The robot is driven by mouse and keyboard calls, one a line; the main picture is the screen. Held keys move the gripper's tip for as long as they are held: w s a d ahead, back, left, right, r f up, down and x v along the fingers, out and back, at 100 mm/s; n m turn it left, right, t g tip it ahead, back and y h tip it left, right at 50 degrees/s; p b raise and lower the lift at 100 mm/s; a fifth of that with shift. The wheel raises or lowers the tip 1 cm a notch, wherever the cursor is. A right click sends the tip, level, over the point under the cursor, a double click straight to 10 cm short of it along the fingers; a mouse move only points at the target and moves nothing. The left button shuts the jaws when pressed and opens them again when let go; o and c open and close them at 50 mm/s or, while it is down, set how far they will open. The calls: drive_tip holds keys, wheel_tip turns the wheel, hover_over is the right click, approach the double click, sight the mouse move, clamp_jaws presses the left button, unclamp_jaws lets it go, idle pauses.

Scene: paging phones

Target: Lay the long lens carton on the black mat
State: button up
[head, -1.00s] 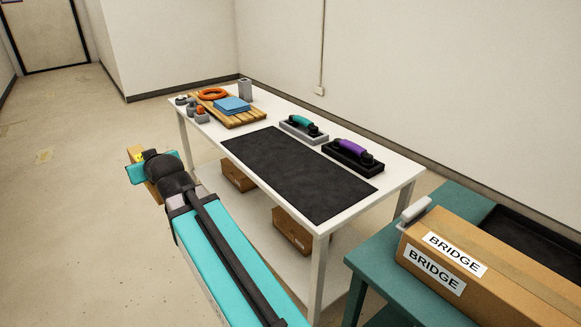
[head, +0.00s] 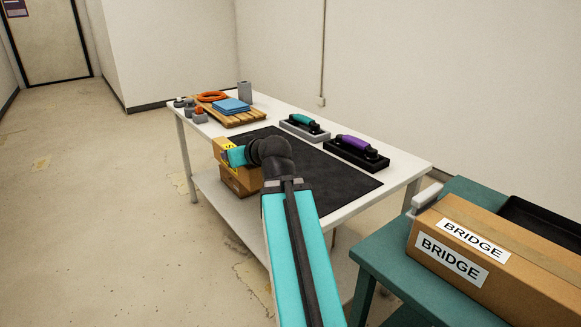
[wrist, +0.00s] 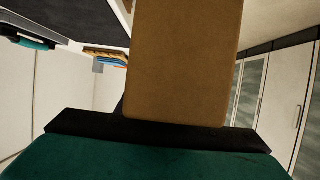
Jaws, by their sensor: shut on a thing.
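My gripper (head: 236,156) is shut on a brown carton (head: 219,148) with a yellow label. The carton's plain brown face fills the upper middle of the wrist view (wrist: 185,60). In the head view most of it is hidden behind my teal gripper and dark wrist, so its full length and any lettering cannot be told. The black mat (head: 345,180) lies flat on the white table, partly covered by my arm in the picture. No carton rests on its visible part. My gripper and the carton appear at the mat's left edge; their height above it is unclear.
Two desk phones, with teal (head: 304,124) and purple (head: 356,147) handsets, stand along the mat's back edge. A wooden pallet with blue sheets (head: 231,105) is at the far end. A box marked BRIDGE (head: 470,250) sits on the green bench (head: 375,255) at right.

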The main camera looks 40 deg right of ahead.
drive_tip(key=s+d+f+b, duration=0.1)
drive_tip(key=s+d+b, duration=0.4)
drive_tip(key=s, duration=0.5)
drive_tip(key=s+d+f+b, duration=0.1)
drive_tip(key=s+d+b, duration=0.4)
drive_tip(key=s+d, duration=0.2)
drive_tip(key=shift+s+d+f+b, duration=0.15)
drive_tip(key=shift+s+f+b, duration=0.25)
drive_tip(key=shift+s, duration=1)
drive_tip(key=shift+w+d+r+p, duration=0.1)
drive_tip(key=shift+d+p, duration=0.05)
drive_tip(key=shift+p, duration=0.25)
drive_tip(key=w+d+p, duration=0.1)
drive_tip(key=p, duration=0.1)
drive_tip(key=w+d+p, duration=0.1)
drive_tip(key=d+p, duration=0.1)
drive_tip(key=p, duration=0.1)
drive_tip(key=w+d+p, duration=0.1)
drive_tip(key=p, duration=0.2)
drive_tip(key=shift+d, duration=0.3)
drive_tip(key=d+p, duration=0.1)
drive_tip(key=p, duration=0.7)
drive_tip(key=shift+w+d, duration=0.15)
drive_tip(key=shift+w, duration=0.25)
drive_tip(key=p, duration=0.9)
drive_tip(key=shift+w+d+f, duration=0.1)
drive_tip(key=shift+d+f, duration=0.2)
drive_tip(key=shift+d, duration=0.05)
